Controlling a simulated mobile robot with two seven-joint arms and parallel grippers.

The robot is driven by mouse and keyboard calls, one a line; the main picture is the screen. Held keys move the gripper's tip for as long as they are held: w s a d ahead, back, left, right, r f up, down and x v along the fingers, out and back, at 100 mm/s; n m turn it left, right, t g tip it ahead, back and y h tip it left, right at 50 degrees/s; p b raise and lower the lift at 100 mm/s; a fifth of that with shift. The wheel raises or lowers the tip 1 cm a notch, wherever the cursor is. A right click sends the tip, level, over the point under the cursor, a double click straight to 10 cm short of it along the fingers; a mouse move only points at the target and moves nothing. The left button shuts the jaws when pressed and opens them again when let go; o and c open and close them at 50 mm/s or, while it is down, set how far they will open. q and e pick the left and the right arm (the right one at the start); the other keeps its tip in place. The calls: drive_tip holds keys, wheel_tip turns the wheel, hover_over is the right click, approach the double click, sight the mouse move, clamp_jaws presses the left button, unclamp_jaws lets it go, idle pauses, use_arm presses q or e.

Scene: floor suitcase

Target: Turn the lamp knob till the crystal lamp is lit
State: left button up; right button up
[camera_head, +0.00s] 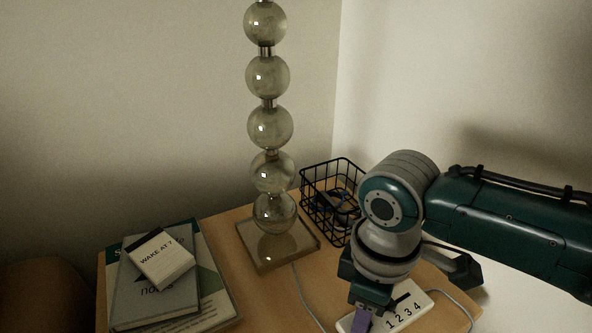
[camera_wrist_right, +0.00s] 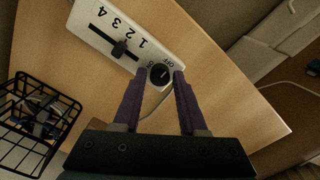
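The crystal lamp (camera_head: 268,128) stands upright in the head view, a stack of clear grey spheres on a square base (camera_head: 277,246); no glow shows in them. A white control box (camera_head: 416,299) lies on the table to its right. In the right wrist view the box (camera_wrist_right: 155,37) carries a dark round knob (camera_wrist_right: 160,75) by the word OFF, and a slider (camera_wrist_right: 120,48) along the numbers 1 to 4. My right gripper (camera_wrist_right: 161,73) is open, with its purple fingertips on either side of the knob; contact cannot be told. My left gripper is out of view.
A black wire basket (camera_head: 331,190) with small dark items stands behind the box. Books (camera_head: 160,285) and a small "WAKE AT 7" block (camera_head: 161,260) lie at the left of the wooden table. A cord (camera_head: 304,293) runs from the lamp base. Walls stand close behind.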

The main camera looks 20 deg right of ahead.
clamp_jaws()
drive_tip(key=shift+r+n, duration=0.1)
drive_tip(key=shift+n, duration=0.2)
drive_tip(key=n+p, duration=0.2)
drive_tip(key=shift+n, duration=0.4)
drive_tip(key=n+p, duration=0.1)
drive_tip(key=n, duration=0.2)
drive_tip(key=shift+n, duration=0.3)
drive_tip(key=n, duration=0.5)
drive_tip(key=shift+p, duration=0.35)
drive_tip(key=n, duration=0.6)
